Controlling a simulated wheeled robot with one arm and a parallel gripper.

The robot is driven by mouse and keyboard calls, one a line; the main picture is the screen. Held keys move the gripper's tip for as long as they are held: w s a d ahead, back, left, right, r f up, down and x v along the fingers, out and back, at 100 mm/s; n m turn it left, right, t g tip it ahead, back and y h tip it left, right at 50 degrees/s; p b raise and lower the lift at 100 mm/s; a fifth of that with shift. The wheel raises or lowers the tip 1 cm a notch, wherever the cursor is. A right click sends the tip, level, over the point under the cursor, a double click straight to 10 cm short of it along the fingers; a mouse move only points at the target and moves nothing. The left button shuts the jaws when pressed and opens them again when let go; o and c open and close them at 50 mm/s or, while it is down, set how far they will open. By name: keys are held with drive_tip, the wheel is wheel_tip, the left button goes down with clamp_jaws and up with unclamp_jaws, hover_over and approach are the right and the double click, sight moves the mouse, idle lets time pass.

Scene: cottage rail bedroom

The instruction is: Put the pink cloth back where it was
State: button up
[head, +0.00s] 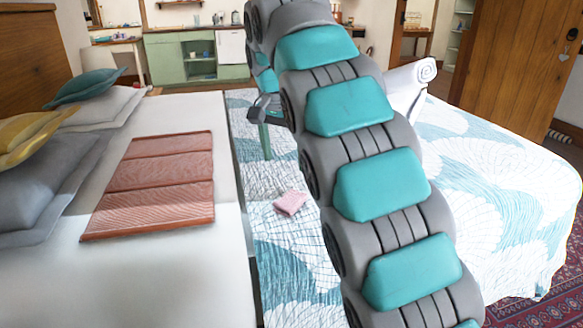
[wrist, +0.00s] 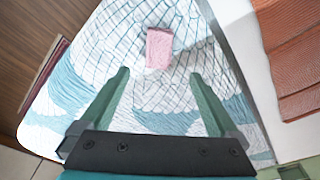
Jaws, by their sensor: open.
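The pink cloth (head: 291,203) is a small folded piece lying on the teal-and-white patterned bedspread (head: 290,255). It also shows in the wrist view (wrist: 159,48), near the top centre. My gripper (wrist: 159,73) is open, with its two green fingers spread and nothing between them. The cloth appears beyond the fingertips, apart from them. In the head view my gripper (head: 265,150) is partly hidden behind my arm, and a green finger points down over the bedspread, up and left of the cloth.
A rolled white item (head: 408,85) sits behind my arm. A green cabinet (head: 185,60) stands at the back. The bedspread around the cloth is clear.

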drive_tip(key=shift+r, duration=0.15)
drive_tip(key=s+d+f+n+g, duration=0.1)
drive_tip(key=s+d+f, duration=0.2)
drive_tip(key=s+d, duration=0.45)
drive_tip(key=s+d+f+n+g, duration=0.1)
drive_tip(key=s+d+f, duration=0.2)
drive_tip(key=s+d, duration=0.45)
drive_tip(key=s+d+f+n, duration=0.1)
drive_tip(key=s+f, duration=0.3)
drive_tip(key=s, duration=0.4)
drive_tip(key=s+d+f+n+g, duration=0.1)
drive_tip(key=s+f, duration=0.4)
drive_tip(key=s, duration=0.3)
drive_tip(key=s+d+f+n, duration=0.1)
drive_tip(key=s+f, duration=0.3)
drive_tip(key=s, duration=0.4)
drive_tip(key=shift+s+d+f+n+y, duration=0.15)
drive_tip(key=shift+d+f+n+y, duration=0.1)
drive_tip(key=shift+f+n+y, duration=0.15)
